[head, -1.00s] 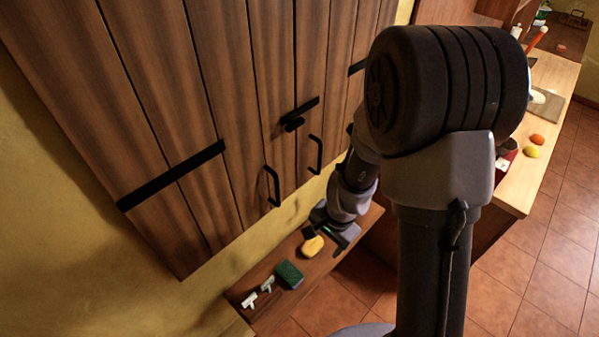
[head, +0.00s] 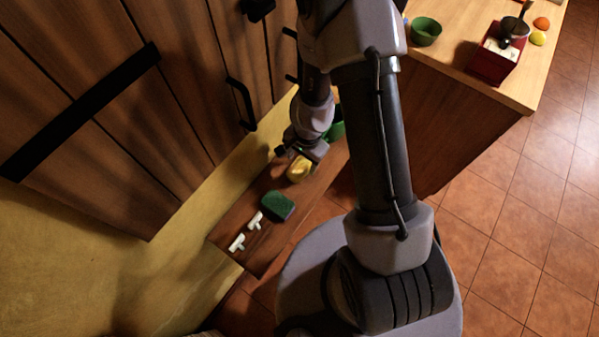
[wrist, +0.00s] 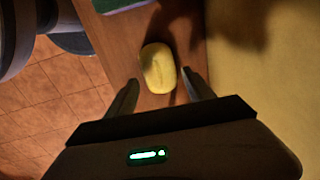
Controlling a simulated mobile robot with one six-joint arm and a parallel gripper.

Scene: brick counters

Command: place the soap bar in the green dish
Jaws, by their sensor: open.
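The yellow soap bar (head: 299,169) lies on the wooden bench; it also shows in the wrist view (wrist: 158,68). My gripper (head: 302,153) is just above and behind it. In the wrist view my gripper (wrist: 161,84) is open, with one finger on each side of the soap's near end, and a gap shows on both sides. A green dish-like thing (head: 335,125) is partly hidden behind my gripper on the bench. A green bowl (head: 425,31) stands on the counter. I cannot tell which of these is the dish.
The yellow wall and dark cabinet handles (head: 241,103) are close on the left. A red box (head: 497,55) stands on the counter.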

